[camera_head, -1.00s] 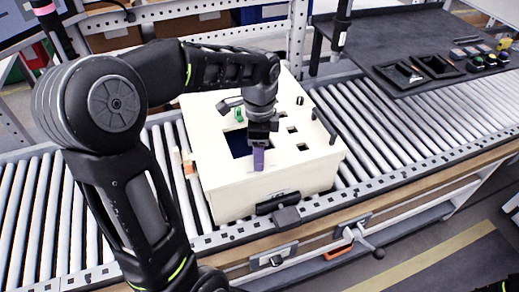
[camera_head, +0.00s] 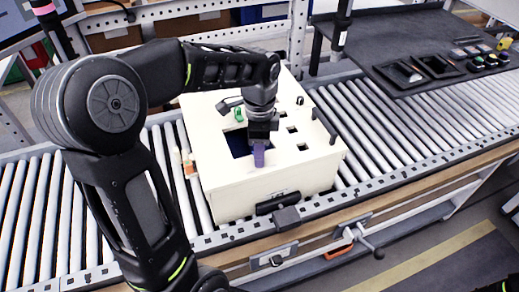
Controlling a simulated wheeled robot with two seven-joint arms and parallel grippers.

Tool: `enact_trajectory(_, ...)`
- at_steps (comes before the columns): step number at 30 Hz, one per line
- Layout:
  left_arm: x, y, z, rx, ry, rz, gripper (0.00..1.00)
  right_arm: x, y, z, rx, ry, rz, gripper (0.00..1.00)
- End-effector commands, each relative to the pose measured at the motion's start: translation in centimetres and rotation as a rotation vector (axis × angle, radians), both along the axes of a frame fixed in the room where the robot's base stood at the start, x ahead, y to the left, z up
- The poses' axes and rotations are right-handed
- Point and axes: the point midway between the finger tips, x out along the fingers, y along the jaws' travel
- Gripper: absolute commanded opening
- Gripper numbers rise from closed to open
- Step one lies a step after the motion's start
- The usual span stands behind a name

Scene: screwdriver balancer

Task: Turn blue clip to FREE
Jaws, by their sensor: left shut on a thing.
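A cream box (camera_head: 225,190) with a dark square opening and several small holes in its top stands on the roller conveyor. The blue clip (camera_head: 259,156), purple-blue in this light, shows at the front edge of the dark opening. My left gripper (camera_head: 259,144) points down over the box top and is shut on the clip. The gripper hides the clip's upper part, and any FREE marking is too small to read. My right gripper is not in view.
A green part (camera_head: 239,114) sits on the box top beside my left wrist. A black latch (camera_head: 278,202) is on the box front. A dark tray table (camera_head: 420,40) with small parts stands at the back right. Conveyor rollers (camera_head: 400,125) to the right are clear.

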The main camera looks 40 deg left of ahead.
Motion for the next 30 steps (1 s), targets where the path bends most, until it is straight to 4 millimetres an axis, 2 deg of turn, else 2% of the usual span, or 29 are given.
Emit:
enact_trajectory(11, -0.3, 0.0, -0.1, -0.003, 0.005, 0.18, 0.0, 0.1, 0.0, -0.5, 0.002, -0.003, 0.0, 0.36)
enact_trajectory(30, -0.8, 0.2, -0.2, -0.001, 0.007, 0.766, 0.0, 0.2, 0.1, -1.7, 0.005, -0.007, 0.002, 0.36)
